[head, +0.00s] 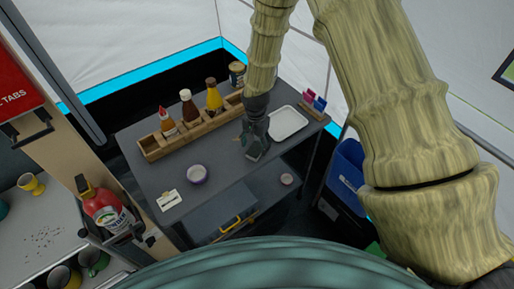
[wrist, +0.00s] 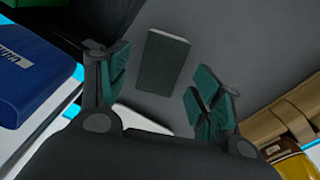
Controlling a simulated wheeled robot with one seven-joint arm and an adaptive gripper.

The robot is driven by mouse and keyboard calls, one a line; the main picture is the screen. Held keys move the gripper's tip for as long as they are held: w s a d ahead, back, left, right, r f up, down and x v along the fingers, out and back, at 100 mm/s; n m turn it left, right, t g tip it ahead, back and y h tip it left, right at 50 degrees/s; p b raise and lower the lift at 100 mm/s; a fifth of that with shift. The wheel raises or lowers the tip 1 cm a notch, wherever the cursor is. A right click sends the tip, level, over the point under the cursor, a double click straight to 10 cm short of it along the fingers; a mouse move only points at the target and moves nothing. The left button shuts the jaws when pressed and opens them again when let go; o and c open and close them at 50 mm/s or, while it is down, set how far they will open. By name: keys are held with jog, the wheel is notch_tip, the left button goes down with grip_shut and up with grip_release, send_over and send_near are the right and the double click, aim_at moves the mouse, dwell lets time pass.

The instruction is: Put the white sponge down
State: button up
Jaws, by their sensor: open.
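My gripper (head: 255,140) is over the dark grey table (head: 160,170), between the wooden rack and the white tray. The wrist view shows my gripper (wrist: 160,88) open, its two green-padded fingers well apart. A block (wrist: 164,62) with a dark green-grey top and a pale whitish edge lies on the table surface beyond the fingertips. It looks like the sponge with its dark side up. Gaps show between it and both fingers. In the head view my gripper makes the sponge hard to make out.
A wooden rack (head: 152,149) with sauce bottles runs along the back. A white tray (head: 288,123) is to the right, with a pink and blue item (head: 314,99) beyond. A small bowl (head: 197,173) and a card (head: 169,200) sit at the front left. A blue bin (head: 348,165) stands right.

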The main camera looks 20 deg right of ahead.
aim_at(256, 148)
notch_tip(256, 148, up, 9)
jog(key=b, duration=0.2)
jog(key=shift+b, duration=0.3)
dwell(0.6)
